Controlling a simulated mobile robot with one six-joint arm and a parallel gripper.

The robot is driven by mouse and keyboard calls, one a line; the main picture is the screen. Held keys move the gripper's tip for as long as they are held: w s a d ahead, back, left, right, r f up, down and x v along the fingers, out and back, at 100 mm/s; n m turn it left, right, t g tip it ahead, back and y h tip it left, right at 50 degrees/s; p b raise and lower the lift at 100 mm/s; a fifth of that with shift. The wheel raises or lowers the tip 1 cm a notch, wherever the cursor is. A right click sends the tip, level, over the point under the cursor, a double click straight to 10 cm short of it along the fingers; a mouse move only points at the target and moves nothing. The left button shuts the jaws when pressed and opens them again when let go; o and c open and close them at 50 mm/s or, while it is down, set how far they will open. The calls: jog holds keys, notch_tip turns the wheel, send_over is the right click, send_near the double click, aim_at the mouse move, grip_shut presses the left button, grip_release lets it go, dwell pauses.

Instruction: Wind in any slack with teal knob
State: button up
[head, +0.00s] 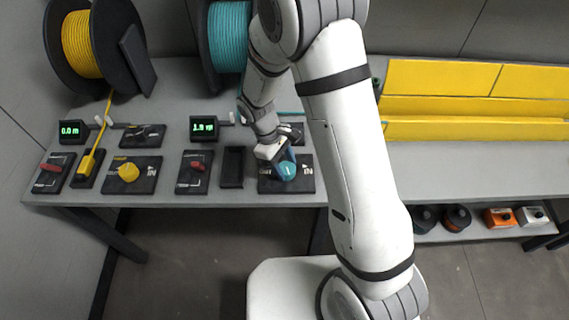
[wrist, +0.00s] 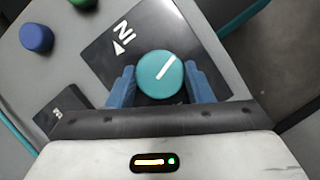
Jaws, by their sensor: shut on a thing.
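The teal knob (wrist: 160,75) sits on a dark plate (wrist: 188,32) marked IN with an arrow. A white line runs across the knob's top, pointing to the upper right in the wrist view. My gripper (wrist: 160,84) has its blue fingers on either side of the knob and is shut on it. In the head view my gripper (head: 283,166) reaches down onto the teal knob (head: 287,170) at the table's front. The teal reel (head: 229,38) stands at the back, partly behind my arm. The display (head: 203,128) beside the teal station glows green; its reading is hard to make out.
A yellow reel (head: 83,44), a yellow knob (head: 128,172) and a display reading 0.0 m (head: 73,131) are on the left. A red-handled lever (head: 197,167) and an empty black tray (head: 232,167) lie left of my gripper. Yellow trough parts (head: 440,80) fill the back right.

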dwell(0.3)
jog(key=o, duration=1)
jog(key=v, duration=0.7)
jog(key=shift+w+a+r, duration=0.1)
jog(key=shift+r, duration=0.3)
